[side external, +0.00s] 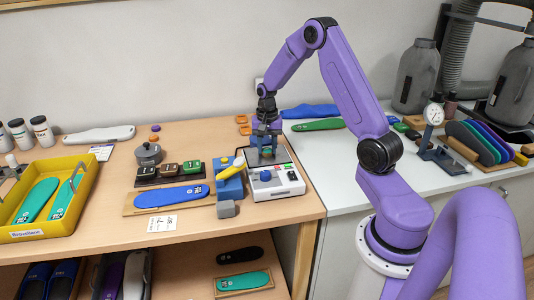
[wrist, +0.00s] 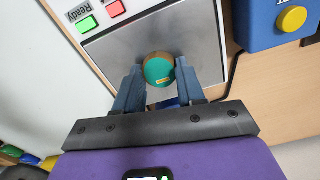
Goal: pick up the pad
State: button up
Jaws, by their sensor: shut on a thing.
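The pad (wrist: 158,72) is a small round piece, green with a brown edge and a small yellow label, in the wrist view. My gripper (wrist: 160,67) is shut on it, with one blue-grey finger on each side. Below it is the grey metal plate (wrist: 112,57) of a white machine. In the side view my gripper (side external: 267,147) points down over this white machine (side external: 281,187), and a bit of green shows between the fingers. I cannot tell whether the pad touches the plate.
Left of the machine stands a blue fixture (side external: 230,185) with a yellow handle. A blue insole (side external: 181,195) lies on a wooden board farther left. A yellow bin (side external: 88,195) holds green insoles. Shelves lie below the table.

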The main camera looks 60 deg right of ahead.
jog(key=shift+r, duration=0.15)
jog(key=shift+r, duration=0.25)
notch_tip(320, 180, up, 2)
jog(key=shift+r, duration=0.1)
jog(key=s+a+r, duration=0.6)
jog(key=s+r, duration=0.4)
jog(key=s, duration=0.2)
jog(key=n, duration=0.9)
send_over(195, 191)
notch_tip(195, 191, down, 2)
jog(key=shift+w+d+f, duration=0.1)
jog(key=shift+f, duration=6.55)
jog(key=shift+f, duration=0.25)
